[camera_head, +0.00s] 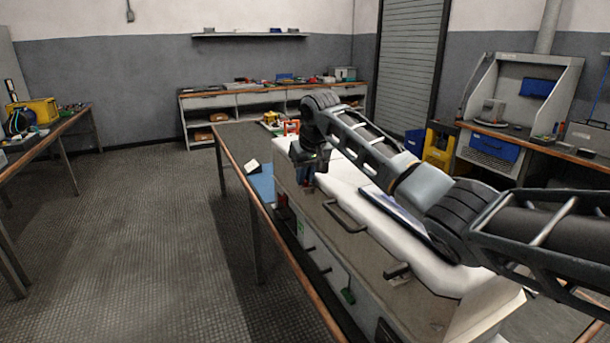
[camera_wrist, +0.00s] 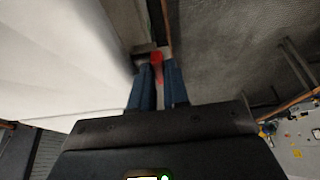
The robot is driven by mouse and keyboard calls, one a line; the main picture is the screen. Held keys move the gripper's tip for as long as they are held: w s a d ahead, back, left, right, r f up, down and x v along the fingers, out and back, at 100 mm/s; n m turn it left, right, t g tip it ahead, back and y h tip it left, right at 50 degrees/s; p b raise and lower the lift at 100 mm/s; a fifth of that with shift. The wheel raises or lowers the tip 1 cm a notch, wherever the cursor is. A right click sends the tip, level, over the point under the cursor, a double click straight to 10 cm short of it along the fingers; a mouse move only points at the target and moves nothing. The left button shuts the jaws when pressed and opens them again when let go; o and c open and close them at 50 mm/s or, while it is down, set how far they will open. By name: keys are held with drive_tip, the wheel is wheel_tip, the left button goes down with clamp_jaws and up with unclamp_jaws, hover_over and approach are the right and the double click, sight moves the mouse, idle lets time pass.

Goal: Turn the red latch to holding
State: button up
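The red latch (camera_wrist: 157,66) shows in the wrist view at the tips of my gripper (camera_wrist: 158,72). Its narrow end lies in the gap between the two blue fingers, beside a dark block. Whether the fingers press on it or only stand around it is not clear. In the head view my gripper (camera_head: 307,178) points down at the far part of the long grey cabinet (camera_head: 372,243). The latch is too small and too hidden by the gripper to make out there.
The floor (camera_head: 150,230) to the left is clear.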

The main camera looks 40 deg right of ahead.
clamp_jaws()
